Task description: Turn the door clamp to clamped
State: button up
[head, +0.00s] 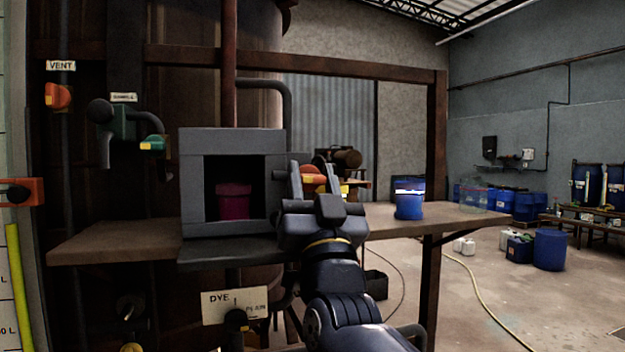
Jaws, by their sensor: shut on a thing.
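A grey box (232,140) with a square opening stands on the bench, and a magenta lidded pot (233,203) sits inside it. My gripper (314,178) is at the box's right side, its fingers on either side of an orange-red handle with a yellow patch (313,182). The gripper is shut on this handle, which I take to be the door clamp. Fingers and wrist hide much of the handle and its mount, so its exact angle is hard to tell. No door panel covers the opening.
The wooden bench (110,241) runs across, with a blue tub (409,207) to the right of my gripper. A green valve (123,124) and orange vent knob (57,96) are at upper left.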

jog(key=c, duration=0.3)
jog(key=shift+f+n+b, duration=0.15)
jog(key=shift+n+b, duration=0.15)
jog(key=shift+b, duration=0.15)
jog(key=shift+n+y+b, duration=0.4)
jog(key=shift+y, duration=0.3)
jog(key=shift+n+g+y+b, duration=0.4)
jog(key=shift+n+y+b, duration=0.2)
jog(key=shift+n, duration=0.2)
jog(key=o, duration=1)
